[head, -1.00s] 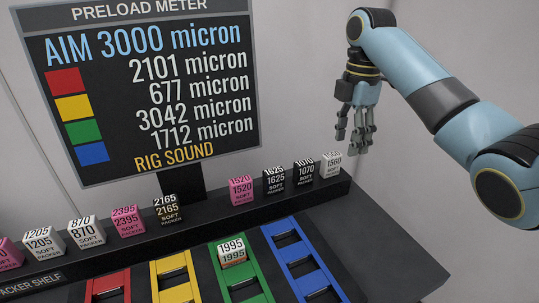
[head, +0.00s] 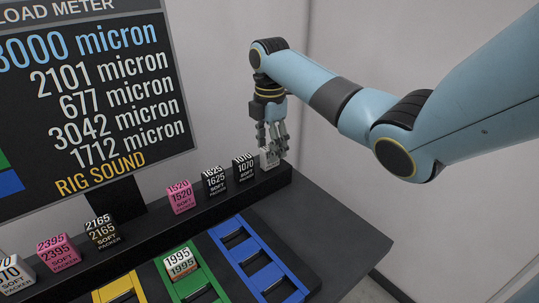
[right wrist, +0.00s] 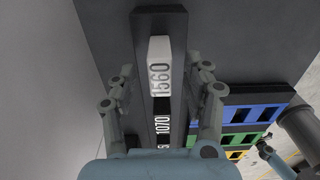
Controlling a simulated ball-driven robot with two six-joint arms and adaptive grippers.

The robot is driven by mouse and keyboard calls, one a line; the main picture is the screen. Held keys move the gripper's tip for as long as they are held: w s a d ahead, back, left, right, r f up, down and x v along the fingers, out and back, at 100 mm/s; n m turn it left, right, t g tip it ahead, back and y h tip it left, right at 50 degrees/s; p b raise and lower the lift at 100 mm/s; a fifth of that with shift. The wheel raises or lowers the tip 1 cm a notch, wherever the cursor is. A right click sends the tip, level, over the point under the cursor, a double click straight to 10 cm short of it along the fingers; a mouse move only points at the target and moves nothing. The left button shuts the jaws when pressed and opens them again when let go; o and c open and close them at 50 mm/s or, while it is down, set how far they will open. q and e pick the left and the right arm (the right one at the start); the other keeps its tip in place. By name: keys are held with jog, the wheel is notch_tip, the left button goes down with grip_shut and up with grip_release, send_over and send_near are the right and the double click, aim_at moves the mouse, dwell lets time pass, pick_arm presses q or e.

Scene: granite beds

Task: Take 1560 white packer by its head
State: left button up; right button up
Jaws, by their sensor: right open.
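The white 1560 packer (head: 268,158) stands at the right end of the dark packer shelf (head: 215,211), partly hidden by fingers in the head view. My right gripper (head: 272,152) is open, pointing down, with its fingers around the packer's upper part. In the right wrist view the packer's white top (right wrist: 159,58) lies between the two open finger sets (right wrist: 162,92), with a gap on each side. My left gripper is not clearly in view.
The black 1070 packer (head: 244,169) stands close to the left of the 1560 one, then the black 1625 (head: 214,181) and pink 1520 (head: 180,197). A 1995 packer (head: 181,264) sits on the green bed (head: 201,283). The blue bed (head: 253,262) looks empty.

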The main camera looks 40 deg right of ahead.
jog(key=shift+f, duration=0.65)
grip_shut()
jog(key=shift+r, duration=0.1)
notch_tip(320, 180, up, 4)
jog(key=shift+s+d+r, duration=0.1)
jog(key=shift+s+d, duration=0.05)
jog(key=s+d+r, duration=0.3)
jog(key=s+r, duration=0.3)
jog(key=s, duration=0.5)
jog(key=shift+r, duration=0.35)
jog(key=shift+w+d, duration=0.1)
